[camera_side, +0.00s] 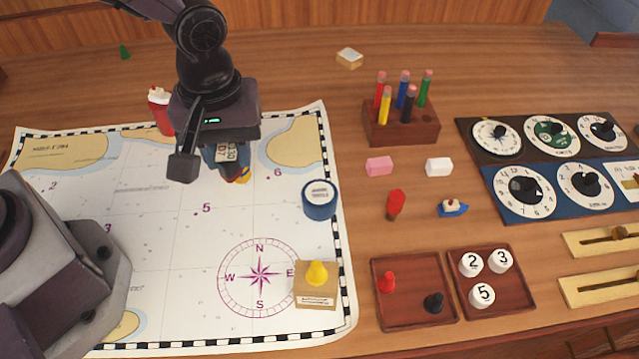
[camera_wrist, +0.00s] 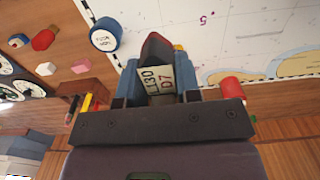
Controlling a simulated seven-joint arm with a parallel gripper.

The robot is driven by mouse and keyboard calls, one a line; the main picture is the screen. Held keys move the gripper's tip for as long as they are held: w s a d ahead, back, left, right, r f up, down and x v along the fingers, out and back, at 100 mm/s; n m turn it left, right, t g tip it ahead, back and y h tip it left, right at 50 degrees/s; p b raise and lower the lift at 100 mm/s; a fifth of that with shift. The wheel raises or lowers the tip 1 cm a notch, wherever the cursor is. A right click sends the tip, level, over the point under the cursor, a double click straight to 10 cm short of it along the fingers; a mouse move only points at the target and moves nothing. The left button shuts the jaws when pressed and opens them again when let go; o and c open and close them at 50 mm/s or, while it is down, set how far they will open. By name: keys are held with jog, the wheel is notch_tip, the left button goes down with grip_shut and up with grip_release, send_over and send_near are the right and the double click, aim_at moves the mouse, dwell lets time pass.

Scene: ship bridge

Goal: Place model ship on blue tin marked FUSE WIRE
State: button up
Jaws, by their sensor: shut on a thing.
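A round blue tin (camera_side: 320,203) with a white lid label stands at the chart's right edge, right of my gripper. Its lettering is too small to read surely.
A red and white object (camera_side: 160,110) stands behind my gripper. A pencil block (camera_side: 402,130), pink (camera_side: 379,166) and white (camera_side: 439,167) blocks and a red piece (camera_side: 396,204) lie right. The chart's middle is clear.

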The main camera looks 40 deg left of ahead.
jog(key=w+d+f, duration=0.4)
jog(key=w, duration=0.3)
send_over(319, 191)
notch_tip(319, 191, down, 5)
jog(key=shift+s+f, duration=0.1)
jog(key=shift+f, duration=1.6)
jog(key=shift+f, duration=0.2)
jog(key=o, duration=0.9)
jog(key=shift+r, duration=0.1)
